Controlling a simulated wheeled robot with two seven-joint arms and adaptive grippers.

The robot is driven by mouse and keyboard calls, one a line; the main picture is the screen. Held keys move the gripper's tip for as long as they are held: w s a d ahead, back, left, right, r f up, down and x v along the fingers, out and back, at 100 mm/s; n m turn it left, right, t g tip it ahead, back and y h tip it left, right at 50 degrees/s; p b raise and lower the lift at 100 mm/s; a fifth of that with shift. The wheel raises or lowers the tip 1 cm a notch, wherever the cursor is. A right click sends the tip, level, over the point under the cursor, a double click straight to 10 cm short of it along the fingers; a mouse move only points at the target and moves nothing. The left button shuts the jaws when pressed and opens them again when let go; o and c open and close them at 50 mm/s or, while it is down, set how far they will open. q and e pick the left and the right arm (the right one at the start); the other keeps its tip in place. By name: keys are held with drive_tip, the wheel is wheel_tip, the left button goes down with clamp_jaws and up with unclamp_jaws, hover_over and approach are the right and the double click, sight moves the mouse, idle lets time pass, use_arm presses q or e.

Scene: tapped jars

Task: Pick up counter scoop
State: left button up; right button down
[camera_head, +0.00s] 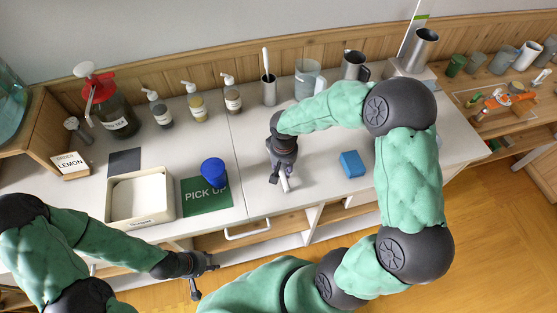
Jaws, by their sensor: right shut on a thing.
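My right gripper (284,174) is over the counter (325,190), to the right of the green PICK UP mat. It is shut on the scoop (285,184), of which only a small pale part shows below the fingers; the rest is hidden. I cannot tell whether the scoop touches the counter. My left gripper (207,278) is in front of the counter's front edge, with its fingers apart and nothing between them.
A blue cup (213,171) stands on the PICK UP mat (206,198), beside a cream tray (112,208). A blue block (352,164) lies right of my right gripper. Pump bottles (195,102), a metal cup (268,92) and a clear pitcher (308,80) line the back.

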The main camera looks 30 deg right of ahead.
drive_tip(key=shift+r, duration=0.1)
drive_tip(key=shift+r, duration=0.55)
wheel_tip(320, 180, up, 3)
drive_tip(key=shift+a+f+p, duration=0.1)
drive_tip(key=shift+f+p, duration=0.1)
drive_tip(key=shift+p, duration=0.45)
drive_tip(key=s+r, duration=0.1)
drive_tip(key=s+a+r+p, duration=0.1)
drive_tip(key=r, duration=0.1)
drive_tip(key=s+a+r, duration=0.1)
drive_tip(key=s+r, duration=0.1)
drive_tip(key=shift+r, duration=0.1)
drive_tip(key=s+a+r+p, duration=0.1)
drive_tip(key=s+a+r, duration=0.3)
drive_tip(key=s, duration=0.4)
drive_tip(key=shift+a+p, duration=0.35)
drive_tip(key=shift+p, duration=0.05)
